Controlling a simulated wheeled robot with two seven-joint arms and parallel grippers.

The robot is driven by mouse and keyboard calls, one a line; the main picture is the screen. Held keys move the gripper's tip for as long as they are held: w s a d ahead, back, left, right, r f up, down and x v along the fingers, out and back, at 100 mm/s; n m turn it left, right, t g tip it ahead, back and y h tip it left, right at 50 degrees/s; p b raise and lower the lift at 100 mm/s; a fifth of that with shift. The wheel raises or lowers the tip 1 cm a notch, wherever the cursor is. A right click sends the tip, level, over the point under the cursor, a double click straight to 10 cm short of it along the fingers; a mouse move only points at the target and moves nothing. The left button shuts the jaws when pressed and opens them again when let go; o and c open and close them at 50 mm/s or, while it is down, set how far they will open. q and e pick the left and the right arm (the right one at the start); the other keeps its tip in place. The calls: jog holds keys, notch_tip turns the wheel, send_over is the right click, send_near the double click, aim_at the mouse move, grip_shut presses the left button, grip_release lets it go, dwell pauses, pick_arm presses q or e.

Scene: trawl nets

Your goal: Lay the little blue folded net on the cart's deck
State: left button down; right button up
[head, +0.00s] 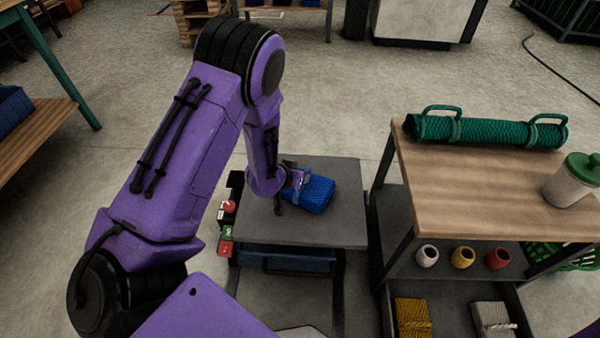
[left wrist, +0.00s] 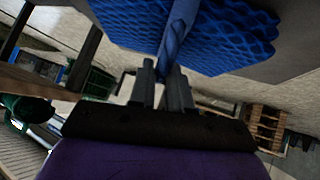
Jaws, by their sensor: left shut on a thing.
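The little blue folded net (head: 314,194) is at the middle of the cart's grey deck (head: 340,228) in the head view. My left gripper (head: 298,180) is at the net's left side, over the deck. In the left wrist view my left gripper (left wrist: 163,82) is shut on a blue strap of the folded net (left wrist: 220,40), whose mesh body fills the top. The net appears to touch the deck, but I cannot tell whether its weight rests there. My right gripper is not in view.
A wooden-topped workbench (head: 460,195) stands right of the cart, with a green rolled net (head: 485,131) and a green-lidded jar (head: 574,180). Twine spools (head: 462,257) sit on its lower shelf. Red and green buttons (head: 228,232) are on the cart's left. The deck around the net is clear.

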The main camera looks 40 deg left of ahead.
pick_arm(q)
jog(key=c, duration=1.1)
grip_release()
jog(key=shift+f, duration=0.1)
jog(key=shift+o, duration=0.2)
jog(key=shift+s+r+p, duration=0.1)
jog(key=shift+r+p, duration=0.2)
jog(key=p+v, duration=0.4)
jog(key=v, duration=0.7)
jog(key=s+d+f+n+g+y, duration=0.2)
jog(key=s+f, duration=0.5)
jog(key=s, duration=0.4)
jog(key=s+d+f+n+g+y, duration=0.1)
jog(key=s+f+g, duration=0.3)
jog(key=s+f, duration=0.4)
jog(key=s+n, duration=0.1)
jog(key=s, duration=0.2)
jog(key=shift+d+f+y, duration=0.3)
jog(key=shift+d+y, duration=0.05)
jog(key=shift+y, duration=0.05)
